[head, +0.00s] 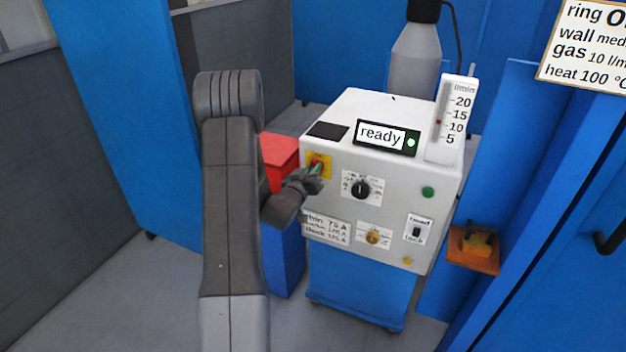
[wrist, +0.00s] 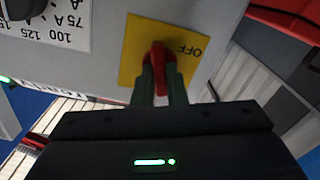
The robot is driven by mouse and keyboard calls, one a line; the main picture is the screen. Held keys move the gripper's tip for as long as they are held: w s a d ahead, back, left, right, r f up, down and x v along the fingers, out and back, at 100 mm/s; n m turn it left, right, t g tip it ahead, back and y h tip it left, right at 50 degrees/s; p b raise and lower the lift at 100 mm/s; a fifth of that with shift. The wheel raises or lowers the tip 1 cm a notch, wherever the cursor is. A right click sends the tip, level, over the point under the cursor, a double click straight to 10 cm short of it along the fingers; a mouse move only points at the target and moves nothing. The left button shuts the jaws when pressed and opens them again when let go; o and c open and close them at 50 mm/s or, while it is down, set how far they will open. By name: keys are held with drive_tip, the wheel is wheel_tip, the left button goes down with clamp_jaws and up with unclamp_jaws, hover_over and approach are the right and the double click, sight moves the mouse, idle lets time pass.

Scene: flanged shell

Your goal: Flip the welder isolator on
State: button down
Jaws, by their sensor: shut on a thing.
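The welder isolator is a red knob (wrist: 158,56) on a yellow plate (wrist: 134,58) on the welder's white front panel. In the wrist view the knob stands about upright in the picture, and the word OFF sits to one side of it. My gripper (wrist: 163,78) has its two green fingers on either side of the knob, shut on it. In the head view the gripper (head: 314,172) reaches the yellow plate (head: 326,160) at the panel's upper left and hides part of the knob. The welder (head: 440,200) has a display (head: 381,136) reading "ready", with a green light lit.
A black dial (head: 361,189), a green button (head: 428,192), a small switch (head: 416,232) and a brass fitting (head: 373,237) share the panel. A red box (head: 279,156) stands left of the welder. A gas cylinder (head: 414,62) stands behind. Blue panels flank the space.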

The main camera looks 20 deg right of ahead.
drive_tip(key=m+b, duration=0.3)
drive_tip(key=b, duration=0.4)
drive_tip(key=shift+f+m, duration=0.1)
drive_tip(key=shift+m, duration=0.6)
drive_tip(key=c, duration=1.5)
unclamp_jaws()
drive_tip(key=shift+o, duration=0.2)
drive_tip(key=shift+s, duration=0.1)
drive_tip(key=b+v, duration=0.2)
drive_tip(key=v, duration=1.1)
drive_tip(key=shift+s+a, duration=0.25)
